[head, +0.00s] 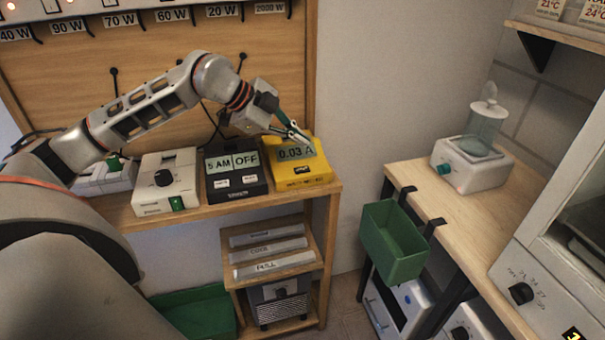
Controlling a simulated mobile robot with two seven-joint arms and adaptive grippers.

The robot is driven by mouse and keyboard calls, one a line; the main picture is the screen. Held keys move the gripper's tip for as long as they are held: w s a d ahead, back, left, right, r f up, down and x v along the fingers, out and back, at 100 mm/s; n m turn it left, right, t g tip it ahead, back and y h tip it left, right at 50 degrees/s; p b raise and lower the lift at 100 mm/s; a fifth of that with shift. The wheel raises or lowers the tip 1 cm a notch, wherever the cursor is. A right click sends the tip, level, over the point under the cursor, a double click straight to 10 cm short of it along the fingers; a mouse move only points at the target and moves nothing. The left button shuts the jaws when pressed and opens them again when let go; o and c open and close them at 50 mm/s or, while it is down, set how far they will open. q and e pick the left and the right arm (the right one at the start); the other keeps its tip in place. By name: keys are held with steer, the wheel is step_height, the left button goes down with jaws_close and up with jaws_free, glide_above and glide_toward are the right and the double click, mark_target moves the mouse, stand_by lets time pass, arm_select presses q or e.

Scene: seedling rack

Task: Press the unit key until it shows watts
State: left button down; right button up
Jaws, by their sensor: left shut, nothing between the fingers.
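A yellow meter (312,178) stands at the right end of the wooden shelf. Its display (297,150) reads 0.03 A. A dark key (301,169) shows on its face below the display; I cannot read its label. My left gripper (299,134) is shut and empty, with its fingertips over the upper edge of the meter's display. I cannot tell whether the fingertips touch the meter. My right gripper is not in view.
A black timer (238,191) reading 5 AM and OFF stands left of the meter, and a white box with a dial (150,192) further left. A green bin (394,243) hangs from the right counter, which holds a white blender-like device (470,172).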

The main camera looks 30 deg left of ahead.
mark_target(299, 170)
arm_select(q)
step_height(299, 170, down, 5)
steer(key=b, duration=0.3)
steer(key=shift+f, duration=0.4)
steer(key=shift+r, duration=0.1)
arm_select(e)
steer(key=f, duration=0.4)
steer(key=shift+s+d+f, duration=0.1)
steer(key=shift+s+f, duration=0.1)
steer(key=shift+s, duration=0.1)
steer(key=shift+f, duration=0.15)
arm_select(q)
steer(key=shift+f+b, duration=0.45)
steer(key=shift+f, duration=0.05)
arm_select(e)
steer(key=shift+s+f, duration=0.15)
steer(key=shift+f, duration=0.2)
